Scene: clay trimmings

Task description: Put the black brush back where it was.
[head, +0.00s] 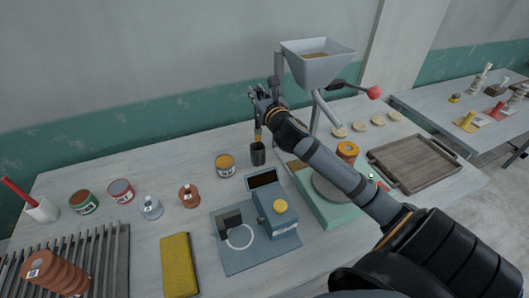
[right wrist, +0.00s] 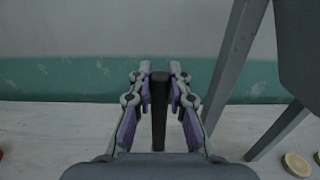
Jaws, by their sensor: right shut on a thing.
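My right gripper (head: 258,98) is shut on the black brush, above the far side of the table. In the right wrist view the black handle (right wrist: 159,105) stands between the two fingers of the gripper (right wrist: 159,80). In the head view the brush's tan lower part (head: 257,134) hangs below the fingers, roughly upright. My left gripper is not in view.
A grey hopper (head: 318,68) on a stand rises close right of the gripper. A labelled can (head: 225,165) stands left of the cup, and a blue-grey machine (head: 275,205) stands in front. A wooden tray (head: 378,153) lies at the right. The wall is behind.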

